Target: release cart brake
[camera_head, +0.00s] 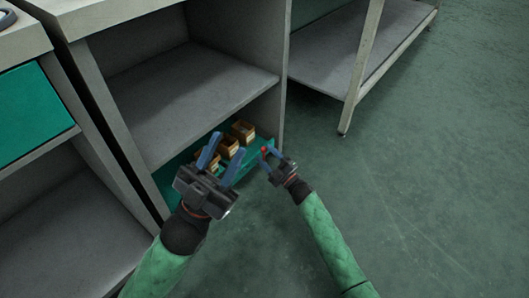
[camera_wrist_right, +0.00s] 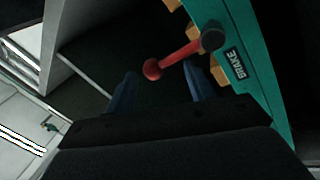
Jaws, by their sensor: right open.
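The brake lever (camera_wrist_right: 178,56) is a red bar with a red ball knob, joined to a dark round pivot on the teal cart (camera_wrist_right: 262,75) beside a "BRAKE" label (camera_wrist_right: 236,65). In the right wrist view the knob appears between the two blue fingertips of my open right gripper (camera_wrist_right: 160,76); I cannot tell whether they touch. In the head view the right gripper (camera_head: 269,156) is at the right end of the teal cart (camera_head: 262,158), with a bit of red at its fingers. My left gripper (camera_head: 226,150) is open, in front of the cart and hiding part of it.
Several small brown boxes (camera_head: 243,130) sit on the cart, low inside a grey shelf unit (camera_head: 190,92). The unit's side panel (camera_head: 284,70) stands close beyond the right gripper. A grey table (camera_head: 350,95) stands at the back. The floor (camera_head: 430,180) at right is clear.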

